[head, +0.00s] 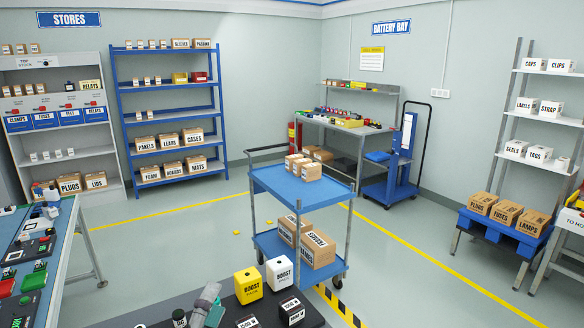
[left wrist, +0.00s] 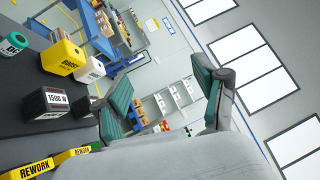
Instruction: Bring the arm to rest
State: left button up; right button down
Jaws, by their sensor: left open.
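My left gripper (head: 208,309) shows at the bottom of the head view, over a dark surface (head: 150,312). In the left wrist view its two teal-padded fingers (left wrist: 160,80) stand apart with nothing between them. A yellow boost pack (head: 248,286) and a white boost pack (head: 279,274) stand on the dark surface to its right. My right gripper does not show.
A blue two-shelf cart (head: 270,178) with cartons stands just behind the dark surface. A workbench (head: 62,250) with coloured parts is at the left. Storage shelves (head: 122,120) line the back wall. A yellow REWORK strip (left wrist: 78,155) edges the near side in the wrist view.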

pick_arm(q)
jog(key=s+a+f+n+g+y, duration=0.5)
jog(key=a+f+n+y, duration=0.1)
jog(key=f+n, duration=0.4)
jog(key=s+f+n+g+h, duration=0.1)
jog(key=s+f+n+g, duration=0.5)
jog(key=s, duration=0.5)
jog(key=s+f+n+g, duration=0.45)
jog(key=s+f, duration=0.35)
jog(key=s, duration=0.3)
notch_tip(320, 180, down, 26)
jog(key=g, duration=0.2)
jog(key=s+a+f+g+b, duration=0.1)
jog(key=s+a+f, duration=0.2)
jog(key=s+f, duration=1.4)
jog(key=shift+f+m+b, duration=0.35)
jog(key=shift+f, duration=0.35)
jog(key=shift+s+a, duration=0.1)
